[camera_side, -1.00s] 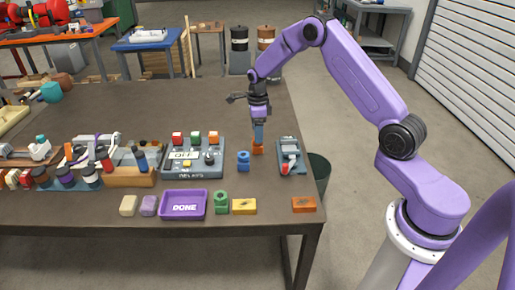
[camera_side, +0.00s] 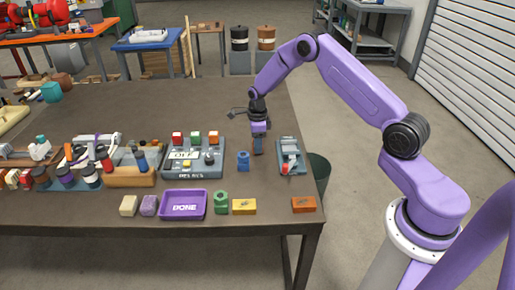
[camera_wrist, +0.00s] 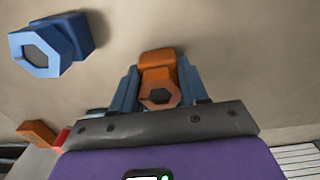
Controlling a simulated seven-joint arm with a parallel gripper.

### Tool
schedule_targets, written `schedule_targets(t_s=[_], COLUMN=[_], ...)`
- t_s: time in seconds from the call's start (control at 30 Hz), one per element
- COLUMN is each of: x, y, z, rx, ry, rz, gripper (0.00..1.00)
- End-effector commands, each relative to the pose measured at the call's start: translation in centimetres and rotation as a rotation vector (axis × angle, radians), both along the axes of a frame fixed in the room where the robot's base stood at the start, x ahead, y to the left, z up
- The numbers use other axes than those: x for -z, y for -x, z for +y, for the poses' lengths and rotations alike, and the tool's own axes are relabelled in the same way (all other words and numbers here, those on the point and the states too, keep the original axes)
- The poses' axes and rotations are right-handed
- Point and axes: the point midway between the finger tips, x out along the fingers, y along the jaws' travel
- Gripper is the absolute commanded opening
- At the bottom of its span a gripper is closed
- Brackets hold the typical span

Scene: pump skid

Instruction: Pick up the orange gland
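The orange gland (camera_wrist: 158,78), a small piece with a hexagonal, hollow end, stands between the two blue fingers of my gripper (camera_wrist: 159,80) in the wrist view. A finger lies close along each side of it. I cannot tell whether they press on it or leave a thin gap. In the side view my gripper (camera_side: 258,149) points down with its tips low at the table, and the fingers hide the gland there.
A blue gland (camera_side: 243,161) stands just left of my gripper, also in the wrist view (camera_wrist: 50,45). A grey device (camera_side: 290,157) lies close on the right. A relay box (camera_side: 193,160) is further left. A purple tray (camera_side: 183,205), a green gland (camera_side: 221,202) and blocks line the front edge.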

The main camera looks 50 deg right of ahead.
Motion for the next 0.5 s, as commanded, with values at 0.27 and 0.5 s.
schedule_targets(t_s=[0.27,0.5], x=[-0.02,-0.69], y=[0.01,-0.04], z=[0.01,-0.03], rx=[0.0,0.001], ry=[-0.001,0.0], rz=[0.001,-0.001], gripper=[0.19,0.19])
